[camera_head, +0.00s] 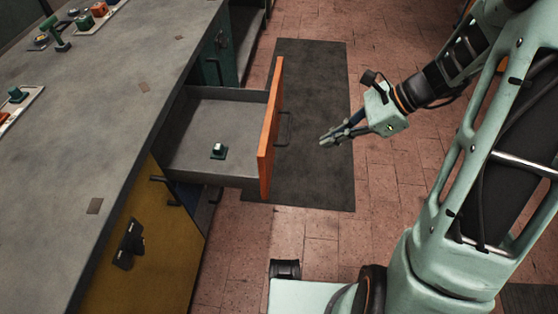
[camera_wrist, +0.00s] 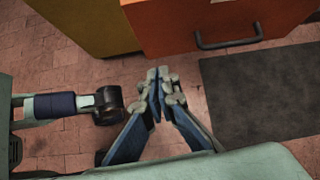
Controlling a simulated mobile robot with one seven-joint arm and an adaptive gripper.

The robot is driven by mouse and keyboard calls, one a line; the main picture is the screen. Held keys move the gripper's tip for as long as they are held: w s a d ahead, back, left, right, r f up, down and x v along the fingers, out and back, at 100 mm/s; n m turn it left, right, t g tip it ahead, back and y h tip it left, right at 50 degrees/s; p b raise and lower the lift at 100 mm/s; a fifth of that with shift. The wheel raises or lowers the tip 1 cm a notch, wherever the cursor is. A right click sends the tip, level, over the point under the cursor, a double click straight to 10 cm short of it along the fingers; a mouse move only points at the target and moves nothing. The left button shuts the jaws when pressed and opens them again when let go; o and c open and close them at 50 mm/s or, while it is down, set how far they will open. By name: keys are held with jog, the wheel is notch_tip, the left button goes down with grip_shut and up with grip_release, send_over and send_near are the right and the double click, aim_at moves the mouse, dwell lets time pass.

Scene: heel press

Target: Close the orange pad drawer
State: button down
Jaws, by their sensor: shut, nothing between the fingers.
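The orange pad drawer (camera_head: 270,130) stands pulled out from the grey-topped counter. Its orange front has a dark bar handle (camera_head: 284,128). Inside its grey tray lies a small dark green and white object (camera_head: 219,151). My gripper (camera_head: 325,141) is to the right of the drawer front, apart from it, with its fingers pointing left towards the handle side. In the wrist view, the fingers (camera_wrist: 158,72) are together and empty. The orange front (camera_wrist: 185,28) and its handle (camera_wrist: 228,42) show beyond the fingertips, with a gap of floor between.
A yellow cabinet door (camera_head: 150,235) with a dark handle is in the counter below and nearer. A green cabinet front (camera_head: 216,58) is beyond the drawer. The counter top (camera_head: 110,110) carries trays at its far left. A dark mat (camera_head: 315,80) lies on the tiled floor.

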jog(key=a+m, duration=0.1)
jog(key=a, duration=0.1)
jog(key=b, duration=0.4)
send_near(268, 159)
jog(key=shift+y, duration=0.3)
jog(key=a+f, duration=0.2)
jog(key=f, duration=0.3)
jog(key=shift+w+a+f, duration=0.2)
jog(key=shift+w+a, duration=0.05)
jog(key=shift+a, duration=0.6)
jog(key=a+p, duration=0.3)
jog(key=a, duration=2.7)
jog(key=shift+w+r+p, duration=0.2)
jog(key=shift+w+p, duration=0.15)
jog(key=shift+w, duration=0.15)
jog(key=shift+a+r, duration=0.1)
jog(key=shift+a, duration=0.1)
jog(key=shift+d, duration=0.1)
